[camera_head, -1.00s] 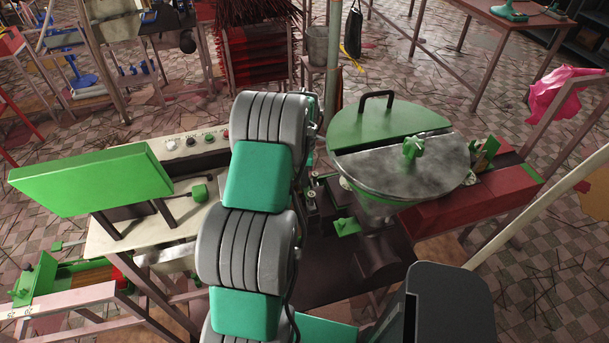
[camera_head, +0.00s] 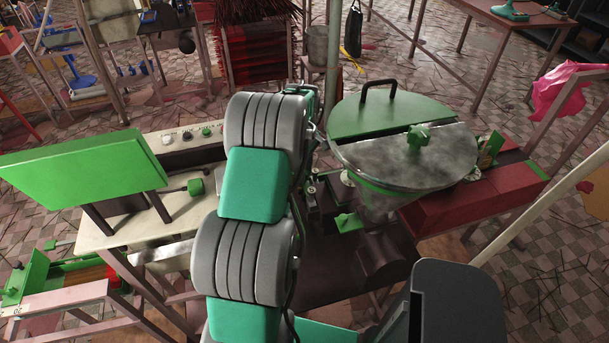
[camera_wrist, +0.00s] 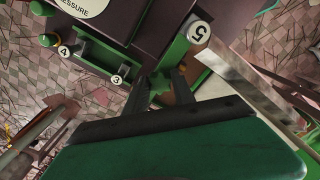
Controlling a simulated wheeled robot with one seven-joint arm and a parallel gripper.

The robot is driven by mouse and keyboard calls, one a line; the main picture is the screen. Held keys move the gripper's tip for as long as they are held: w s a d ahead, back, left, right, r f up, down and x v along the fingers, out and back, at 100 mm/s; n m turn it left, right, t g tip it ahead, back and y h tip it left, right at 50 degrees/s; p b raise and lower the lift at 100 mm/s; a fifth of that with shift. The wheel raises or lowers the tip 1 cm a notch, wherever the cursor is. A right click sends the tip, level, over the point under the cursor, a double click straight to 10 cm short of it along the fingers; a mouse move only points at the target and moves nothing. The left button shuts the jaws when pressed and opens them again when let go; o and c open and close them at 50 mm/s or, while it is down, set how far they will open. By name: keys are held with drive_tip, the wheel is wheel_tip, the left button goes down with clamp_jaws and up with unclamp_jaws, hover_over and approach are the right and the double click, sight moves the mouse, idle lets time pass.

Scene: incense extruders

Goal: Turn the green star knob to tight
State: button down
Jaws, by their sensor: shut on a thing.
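In the wrist view, a green star-shaped knob (camera_wrist: 158,83) sits between the two dark fingers of my gripper (camera_wrist: 162,86). My gripper is shut on it, and the fingers hide part of its sides. It is beside the machine's dark body. In the head view, my arm covers the gripper and the held knob.
The round hopper lid (camera_head: 360,117) with a black handle stands right of my arm. A tilted green panel (camera_head: 85,168) and a row of small knobs (camera_head: 187,136) are at left. Round labels 3 (camera_wrist: 117,79), 4 (camera_wrist: 64,52) and 5 (camera_wrist: 198,32) mark the machine close by.

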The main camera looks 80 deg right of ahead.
drive_tip(key=m+b, duration=0.2)
drive_tip(key=m, duration=0.3)
drive_tip(key=shift+m, duration=0.3)
drive_tip(key=m+b, duration=0.2)
drive_tip(key=m, duration=0.4)
drive_tip(key=m+b, duration=0.1)
drive_tip(key=m, duration=0.5)
drive_tip(key=shift+m, duration=0.3)
drive_tip(key=m, duration=0.5)
drive_tip(key=shift+r+m+b, duration=0.1)
drive_tip(key=shift+m+b, duration=0.3)
drive_tip(key=c, duration=1.2)
unclamp_jaws()
drive_tip(key=shift+o, duration=0.8)
